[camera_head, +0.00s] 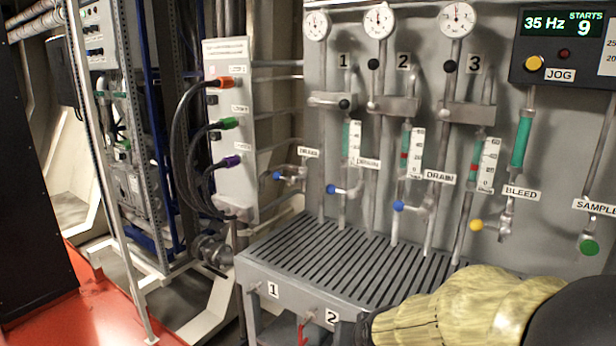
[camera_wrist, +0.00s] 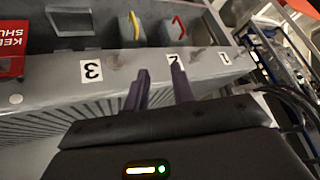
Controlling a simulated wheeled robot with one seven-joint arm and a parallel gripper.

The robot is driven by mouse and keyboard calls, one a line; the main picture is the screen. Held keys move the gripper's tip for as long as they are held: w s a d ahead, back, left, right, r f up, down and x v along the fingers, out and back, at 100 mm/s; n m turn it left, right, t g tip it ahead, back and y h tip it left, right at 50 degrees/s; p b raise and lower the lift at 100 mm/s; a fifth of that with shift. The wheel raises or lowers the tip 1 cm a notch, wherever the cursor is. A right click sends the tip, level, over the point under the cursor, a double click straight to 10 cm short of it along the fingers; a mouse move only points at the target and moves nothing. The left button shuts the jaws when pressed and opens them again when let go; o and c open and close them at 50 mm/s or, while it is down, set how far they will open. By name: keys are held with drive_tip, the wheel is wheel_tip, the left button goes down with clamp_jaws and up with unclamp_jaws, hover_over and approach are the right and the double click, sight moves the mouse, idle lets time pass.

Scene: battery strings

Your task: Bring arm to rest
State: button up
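My gripper (camera_wrist: 161,78) shows in the wrist view as two dark fingers standing apart, with nothing between them. They point at the front of the grey slatted bench (camera_wrist: 40,118), near the labels 3 and 2. I cannot tell whether they touch it. In the head view my arm, with a tan sleeve and a black part, reaches in at the lower right, over the bench's right end. The fingers cannot be made out there. The slatted bench top (camera_head: 330,262) is clear where it shows.
Above the bench are gauges, sight tubes and drain valves (camera_head: 398,206). A control box (camera_head: 565,50) reads 35 Hz and 9 starts. A panel with orange, green and purple plugs (camera_head: 231,125) stands left. The wrist view shows yellow (camera_wrist: 134,28) and red (camera_wrist: 178,24) handles and a red sign (camera_wrist: 10,55).

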drive_tip(key=s+d+f+n+g+h, duration=0.1)
drive_tip(key=s+d+f+g, duration=0.45)
drive_tip(key=s, duration=0.45)
wheel_tip(320, 180, up, 23)
drive_tip(key=p, duration=2.3)
drive_tip(key=shift+d+t, duration=0.2)
drive_tip(key=shift+t, duration=0.15)
drive_tip(key=shift+s+f, duration=0.1)
